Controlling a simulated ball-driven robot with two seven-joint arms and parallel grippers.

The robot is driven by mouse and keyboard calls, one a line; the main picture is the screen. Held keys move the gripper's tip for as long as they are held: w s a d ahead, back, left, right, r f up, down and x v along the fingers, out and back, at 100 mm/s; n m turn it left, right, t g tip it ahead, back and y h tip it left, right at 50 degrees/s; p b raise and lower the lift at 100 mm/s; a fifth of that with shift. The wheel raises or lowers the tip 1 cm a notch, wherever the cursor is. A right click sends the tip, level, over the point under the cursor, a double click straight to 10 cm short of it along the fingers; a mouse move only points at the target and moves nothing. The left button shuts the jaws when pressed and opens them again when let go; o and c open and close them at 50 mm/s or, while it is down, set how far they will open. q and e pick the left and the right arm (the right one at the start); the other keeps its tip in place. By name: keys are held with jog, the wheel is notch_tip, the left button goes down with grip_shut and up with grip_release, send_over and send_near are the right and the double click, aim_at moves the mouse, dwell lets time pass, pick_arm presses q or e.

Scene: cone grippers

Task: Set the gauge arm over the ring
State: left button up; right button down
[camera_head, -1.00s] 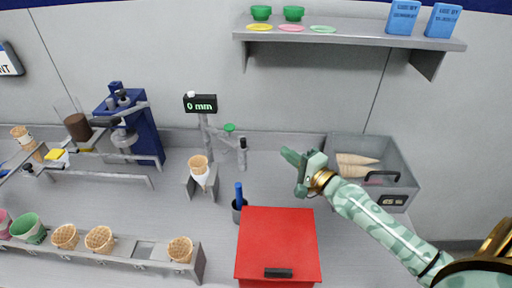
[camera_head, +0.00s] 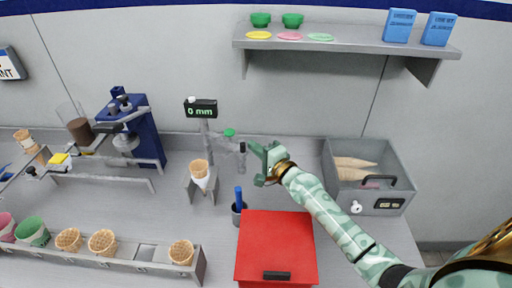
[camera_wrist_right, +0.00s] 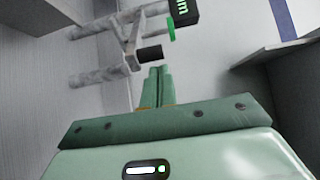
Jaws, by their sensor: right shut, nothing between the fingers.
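The gauge has a black display (camera_head: 201,108) reading 0 mm on a grey post. Its grey gauge arm (camera_head: 226,143) points right, away from the cone stand, with a green knob (camera_head: 229,132) and a dark-tipped plunger (camera_head: 242,148) at its end. A wafer cone (camera_head: 200,170) in a white sleeve sits in a grey stand (camera_head: 190,189) below the display; I cannot make out the ring around it. My right gripper (camera_head: 258,151) is shut and empty, just right of the plunger. In the right wrist view its fingers (camera_wrist_right: 157,78) point at the dark plunger end (camera_wrist_right: 150,53). My left gripper is not in view.
A red-topped box (camera_head: 277,243) and a dark cup with a blue tool (camera_head: 238,206) stand in front. A grey bin (camera_head: 408,183) with cones is at the right. A blue press (camera_head: 145,134) stands left, a cone rack (camera_head: 144,254) front left. A shelf (camera_head: 349,38) hangs above.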

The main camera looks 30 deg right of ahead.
jog(key=a+p, duration=0.1)
jog(key=s+a+m+h+p, duration=0.1)
jog(key=a+p, duration=0.1)
jog(key=a+h+p, duration=0.1)
jog(key=p, duration=0.1)
jog(key=shift+s+a+r+m, duration=0.25)
jog(key=shift+s+a+m, duration=0.05)
jog(key=shift+s+a, duration=0.05)
jog(key=shift+s+a+f, duration=0.1)
jog(key=shift+a+f, duration=0.2)
jog(key=shift+a, duration=0.05)
